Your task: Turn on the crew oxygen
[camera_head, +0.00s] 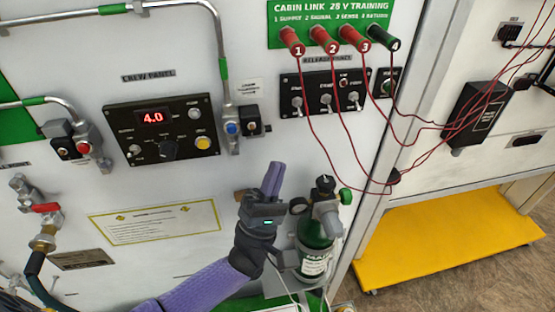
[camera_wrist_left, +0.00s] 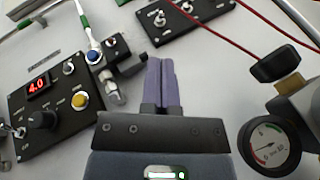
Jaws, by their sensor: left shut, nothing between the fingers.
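The green oxygen bottle (camera_head: 315,248) stands upright at the lower middle, with a grey valve head, a black knob (camera_head: 326,185) on top, a round gauge (camera_head: 298,206) and a green side knob (camera_head: 345,196). In the left wrist view the black knob (camera_wrist_left: 275,62) and gauge (camera_wrist_left: 269,144) are at the right. The crew panel (camera_head: 162,132) on the white wall reads 4.0 in red and has a dark rotary knob, a yellow button and toggles. My left gripper (camera_head: 272,168) is shut and empty, pointing up, just left of the bottle's valve. My right gripper is not in view.
A blue-buttoned valve (camera_head: 232,128) sits right of the crew panel. Red leads hang from the plugs (camera_head: 292,41) across the switch panel (camera_head: 337,92) to a black box (camera_head: 478,112). A red-handled valve (camera_head: 46,208) is at the left. A yellow step (camera_head: 450,238) stands at the right.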

